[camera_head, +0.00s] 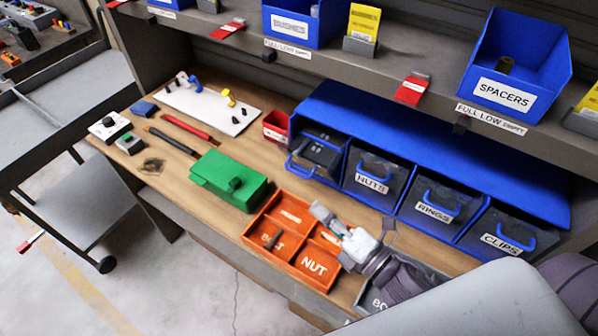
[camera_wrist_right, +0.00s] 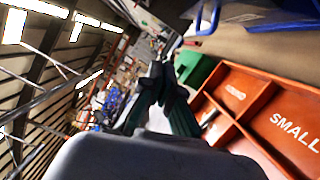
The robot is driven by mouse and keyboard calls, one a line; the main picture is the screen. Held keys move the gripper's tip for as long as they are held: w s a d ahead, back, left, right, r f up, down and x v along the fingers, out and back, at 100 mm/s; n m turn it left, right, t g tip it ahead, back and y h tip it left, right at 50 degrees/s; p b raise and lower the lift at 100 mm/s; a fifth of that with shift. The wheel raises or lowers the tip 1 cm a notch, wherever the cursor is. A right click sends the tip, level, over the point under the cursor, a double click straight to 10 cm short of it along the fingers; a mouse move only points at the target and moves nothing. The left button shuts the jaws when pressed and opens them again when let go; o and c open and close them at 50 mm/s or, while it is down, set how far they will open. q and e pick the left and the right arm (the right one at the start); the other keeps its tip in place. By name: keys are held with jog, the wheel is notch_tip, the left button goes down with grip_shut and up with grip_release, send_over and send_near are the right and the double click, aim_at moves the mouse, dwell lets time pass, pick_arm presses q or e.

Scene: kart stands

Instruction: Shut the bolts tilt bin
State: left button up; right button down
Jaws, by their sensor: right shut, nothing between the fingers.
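A blue tilt-bin housing (camera_head: 420,140) stands at the back of the bench. Its NUTS (camera_head: 370,187), RINGS (camera_head: 433,210) and CLIPS (camera_head: 500,242) bins sit closed with labels facing out. The leftmost bin (camera_head: 318,150) looks tilted outward, with its blue handle (camera_head: 299,168) low in front; its label cannot be read. My right gripper (camera_head: 318,210) is shut and empty above the orange tray, in front of and below that bin. In the right wrist view its fingers (camera_wrist_right: 163,82) are together, and a blue handle (camera_wrist_right: 206,18) shows at the top. My left gripper is not in view.
An orange divided tray (camera_head: 262,212) lies under my right gripper, with a grey bin (camera_head: 425,272) beside it. A green box (camera_head: 228,178) and a small red bin (camera_head: 277,126) are to the left. A shelf with a SPACERS bin (camera_head: 520,60) overhangs the back.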

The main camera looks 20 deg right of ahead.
jog(key=f+b, duration=0.6)
jog(key=f, duration=0.1)
jog(key=shift+w+d, duration=0.1)
jog(key=shift+w, duration=0.1)
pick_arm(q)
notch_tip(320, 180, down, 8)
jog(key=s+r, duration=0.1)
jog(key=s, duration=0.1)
pick_arm(e)
jog(key=shift+w+r, duration=0.1)
jog(key=shift+w, duration=0.15)
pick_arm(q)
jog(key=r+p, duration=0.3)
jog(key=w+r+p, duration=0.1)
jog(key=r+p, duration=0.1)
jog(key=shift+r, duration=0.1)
pick_arm(e)
jog(key=w+a+r, duration=0.1)
jog(key=w, duration=1)
jog(key=shift+r, duration=0.4)
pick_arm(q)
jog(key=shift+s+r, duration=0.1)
pick_arm(e)
jog(key=shift+r, duration=0.15)
